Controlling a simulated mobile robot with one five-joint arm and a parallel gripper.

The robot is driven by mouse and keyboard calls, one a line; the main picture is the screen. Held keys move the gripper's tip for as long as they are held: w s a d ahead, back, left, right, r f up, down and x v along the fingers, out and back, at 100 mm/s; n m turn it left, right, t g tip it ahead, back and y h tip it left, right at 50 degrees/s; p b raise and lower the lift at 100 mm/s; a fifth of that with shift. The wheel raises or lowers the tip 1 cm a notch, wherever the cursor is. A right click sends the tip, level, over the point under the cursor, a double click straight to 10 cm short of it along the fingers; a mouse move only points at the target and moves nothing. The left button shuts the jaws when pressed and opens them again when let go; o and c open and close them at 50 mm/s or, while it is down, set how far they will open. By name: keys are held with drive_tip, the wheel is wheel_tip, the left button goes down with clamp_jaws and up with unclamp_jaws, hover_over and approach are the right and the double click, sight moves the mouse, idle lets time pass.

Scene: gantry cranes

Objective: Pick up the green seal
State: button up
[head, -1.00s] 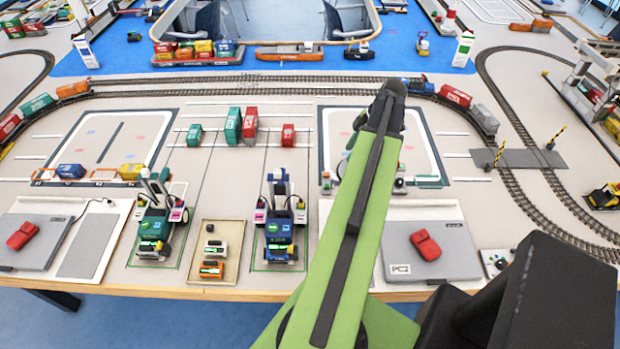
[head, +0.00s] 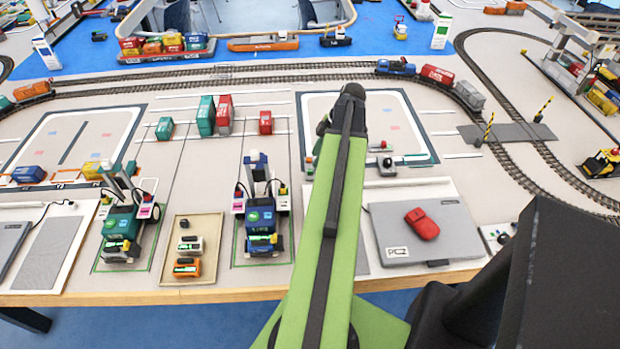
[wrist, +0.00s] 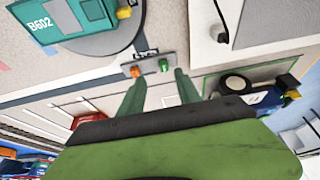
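A small green seal (wrist: 163,65) stands beside an orange one (wrist: 136,71) on a small grey plate in the wrist view. My gripper (wrist: 158,77) is open and empty; its two dark green fingers reach toward the plate, with the green seal nearer the right fingertip. Whether a fingertip touches the plate cannot be told. In the head view my green arm stretches over the table and hides part of the area behind it. I cannot make out the green seal there.
A teal block marked B602 (wrist: 65,20) stands left of the plate in the wrist view, and a blue vehicle (wrist: 245,98) stands right.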

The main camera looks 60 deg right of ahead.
sight(310, 170)
drive_tip(key=b+x, duration=0.4)
drive_tip(key=shift+s+a+f, duration=0.3)
drive_tip(key=shift+f, duration=0.05)
drive_tip(key=shift+w+a+f+b, duration=0.15)
drive_tip(key=shift+f+b, duration=0.2)
drive_tip(key=shift+b, duration=0.2)
drive_tip(key=shift+r, duration=0.2)
drive_tip(key=shift+c, duration=0.3)
clamp_jaws()
